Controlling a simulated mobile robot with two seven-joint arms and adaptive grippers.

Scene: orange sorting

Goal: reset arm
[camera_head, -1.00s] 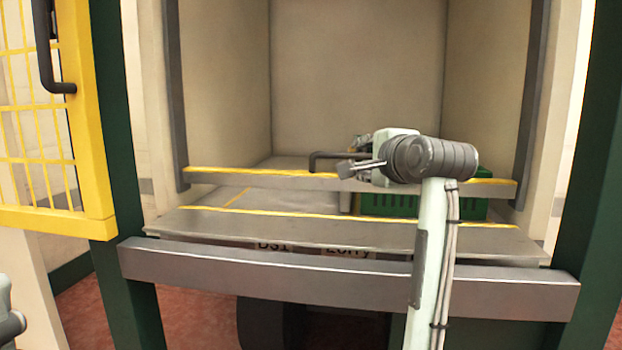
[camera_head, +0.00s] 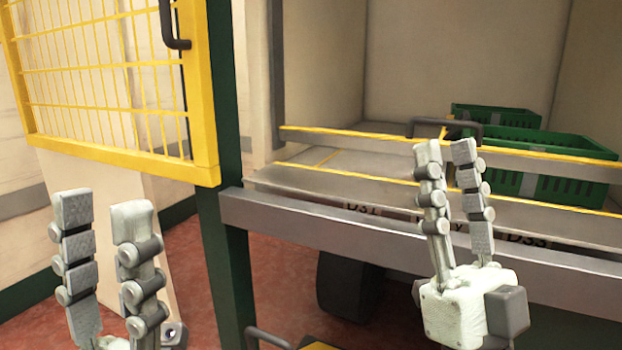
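My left gripper (camera_head: 103,215) is at the lower left of the head view. Its two jointed fingers point up and stand apart, with nothing between them. My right gripper (camera_head: 446,158) is right of centre, in front of the metal shelf (camera_head: 345,180). Its fingers also point up with a narrow gap between them, and it holds nothing. It covers a part of the shelf's front edge. Both grippers appear clear of the cabinet. No oranges can be made out.
Two green crates stand on the shelf at the right, a nearer one (camera_head: 590,186) and a farther one (camera_head: 497,115). A yellow mesh door (camera_head: 207,130) stands open at the left, beside a dark green post (camera_head: 225,260). A grey rail (camera_head: 300,222) runs across the front. Red floor lies below.

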